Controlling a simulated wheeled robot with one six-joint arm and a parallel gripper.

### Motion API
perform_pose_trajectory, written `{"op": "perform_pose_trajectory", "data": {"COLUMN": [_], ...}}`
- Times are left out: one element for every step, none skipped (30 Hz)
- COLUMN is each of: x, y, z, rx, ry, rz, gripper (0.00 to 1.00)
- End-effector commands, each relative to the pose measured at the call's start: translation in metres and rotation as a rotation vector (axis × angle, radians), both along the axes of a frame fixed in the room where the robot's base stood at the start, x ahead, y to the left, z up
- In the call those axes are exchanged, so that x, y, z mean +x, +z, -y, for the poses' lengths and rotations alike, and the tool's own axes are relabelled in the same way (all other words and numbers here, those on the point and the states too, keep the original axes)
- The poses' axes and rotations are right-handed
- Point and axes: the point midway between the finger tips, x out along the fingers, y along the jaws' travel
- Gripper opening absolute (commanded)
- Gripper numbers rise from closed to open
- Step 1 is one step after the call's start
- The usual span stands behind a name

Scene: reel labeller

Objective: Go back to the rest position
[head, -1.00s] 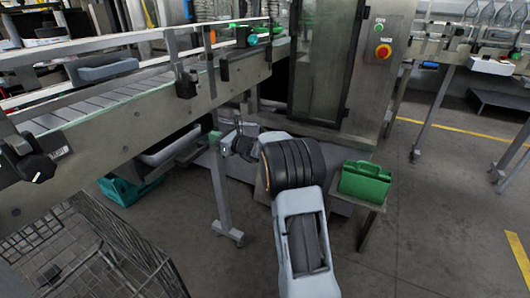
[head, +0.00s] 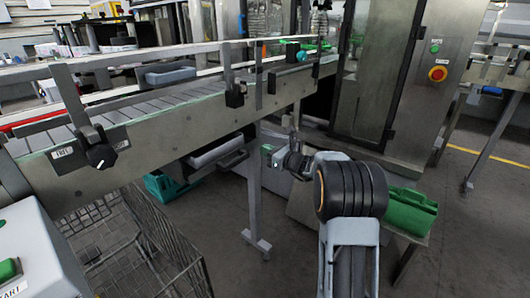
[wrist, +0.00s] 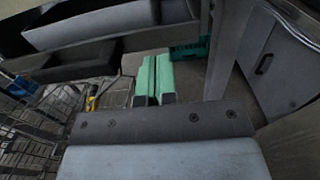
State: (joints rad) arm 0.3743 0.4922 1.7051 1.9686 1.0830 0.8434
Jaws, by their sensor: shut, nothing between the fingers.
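My gripper (head: 268,152) shows in the head view at the end of my bent arm, below the edge of the conveyor and close to a conveyor leg. In the wrist view its two green fingers (wrist: 152,80) lie side by side, shut, with nothing between them. My arm's dark joint covers part of the scene to the right of the gripper.
The conveyor (head: 150,125) runs above and left of my gripper. Its leg (head: 255,205) stands close by. A wire cart (head: 135,245) is at lower left, a teal crate (head: 165,187) beneath the conveyor. A green case (head: 408,208) sits right of my arm.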

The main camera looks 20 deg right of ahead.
Motion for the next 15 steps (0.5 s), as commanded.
{"op": "perform_pose_trajectory", "data": {"x": [-0.011,-0.016,-0.023,-0.028,-0.033,-0.039,-0.043,-0.048,-0.053,-0.056,-0.059,-0.063,-0.066,-0.068,-0.070], "y": [0.002,0.002,0.002,0.001,0.001,0.001,0.001,0.001,0.000,0.000,0.000,0.000,0.000,0.000,0.000], "z": [0.009,0.011,0.016,0.019,0.021,0.025,0.027,0.030,0.033,0.035,0.037,0.040,0.041,0.042,0.044], "rx": [-0.001,0.000,-0.001,0.000,0.000,0.001,-0.001,-0.001,-0.002,-0.001,-0.001,-0.001,-0.002,-0.002,-0.002], "ry": [-0.006,-0.004,-0.004,-0.003,-0.002,-0.002,0.000,0.000,0.001,0.002,0.002,0.002,0.002,0.003,0.004], "rz": [-0.001,-0.001,-0.002,-0.002,-0.001,-0.003,-0.002,-0.002,-0.003,-0.002,-0.002,-0.002,-0.003,-0.002,-0.002], "gripper": [0.00,0.00,0.00,0.00,0.00,0.00,0.00,0.00,0.00,0.00,0.00,0.00,0.00,0.00,0.00]}}
